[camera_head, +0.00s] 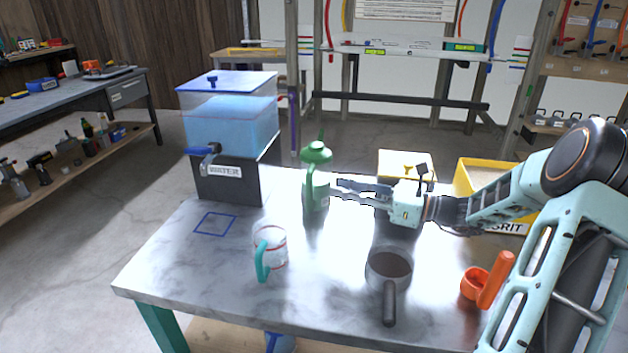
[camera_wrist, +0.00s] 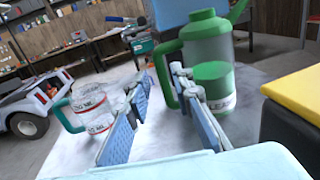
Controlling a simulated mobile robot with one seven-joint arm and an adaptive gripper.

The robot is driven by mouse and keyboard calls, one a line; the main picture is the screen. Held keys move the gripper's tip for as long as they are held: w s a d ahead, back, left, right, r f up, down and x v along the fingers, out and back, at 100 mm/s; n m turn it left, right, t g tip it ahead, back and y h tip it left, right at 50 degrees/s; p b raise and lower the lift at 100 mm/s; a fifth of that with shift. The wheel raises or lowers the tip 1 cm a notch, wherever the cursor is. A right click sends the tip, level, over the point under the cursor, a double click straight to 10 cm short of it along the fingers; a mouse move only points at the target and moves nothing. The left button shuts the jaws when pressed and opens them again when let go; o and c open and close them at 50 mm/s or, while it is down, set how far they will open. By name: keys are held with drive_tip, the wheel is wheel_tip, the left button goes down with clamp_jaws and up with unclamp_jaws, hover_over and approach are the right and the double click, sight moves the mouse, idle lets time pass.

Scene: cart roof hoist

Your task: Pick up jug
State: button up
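A clear jug with red marks and a teal handle (camera_head: 275,243) stands upright on the marble-topped table, left of centre. It also shows at the left in the wrist view (camera_wrist: 93,108), outside my fingers. A green can with a spout and side handle (camera_head: 316,180) stands farther back; it is large in the wrist view (camera_wrist: 208,45). My gripper (camera_head: 337,188) is open beside this can. In the wrist view its fingertips (camera_wrist: 160,82) point towards the can's handle, which shows between them. I cannot tell whether they touch it. Nothing is visibly held.
A blue water tank with a tap (camera_head: 230,125) stands at back left, with a blue square outline (camera_head: 215,223) before it. The table (camera_head: 190,265) is bare at front left.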

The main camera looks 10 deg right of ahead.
drive_tip(key=b, duration=0.2)
hover_over(309, 210)
drive_tip(key=w, duration=0.1)
drive_tip(key=shift+f, duration=0.3)
clamp_jaws()
drive_tip(key=shift+r, duration=0.15)
